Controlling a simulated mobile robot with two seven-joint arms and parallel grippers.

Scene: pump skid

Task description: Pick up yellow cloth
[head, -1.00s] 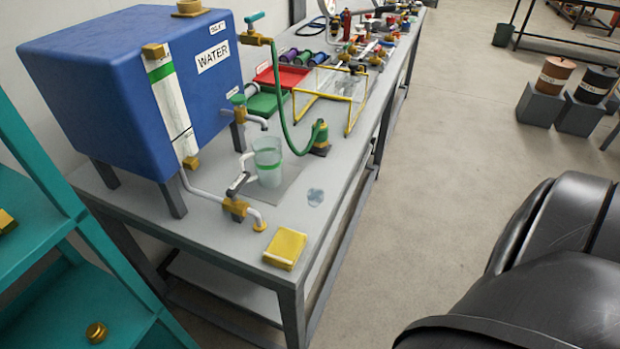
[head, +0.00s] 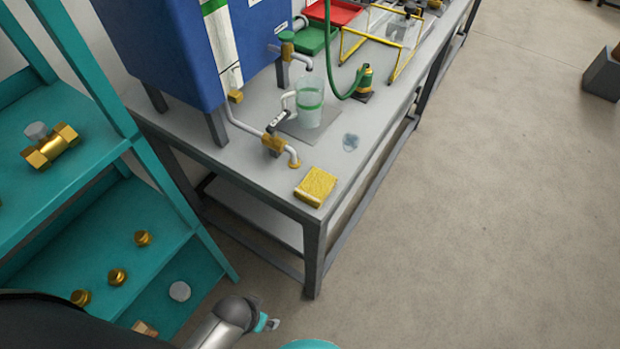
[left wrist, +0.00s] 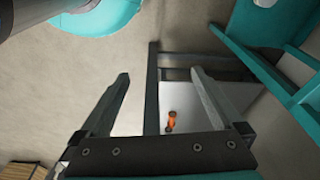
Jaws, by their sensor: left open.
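The yellow cloth (head: 316,186) is a folded, roughly square pad. It lies flat on the grey bench top (head: 262,176), close to the near corner, in the head view. I cannot make it out in the left wrist view. My left gripper (left wrist: 160,76) shows in the left wrist view with its two dark fingers wide apart and nothing between them. It is off the cloth. My right gripper is in neither view.
A bent pipe with a brass valve (head: 274,145) ends just behind the cloth. A clear beaker (head: 309,107) and blue tank (head: 165,60) stand farther back. A teal shelf (head: 150,265) with brass fittings is at left.

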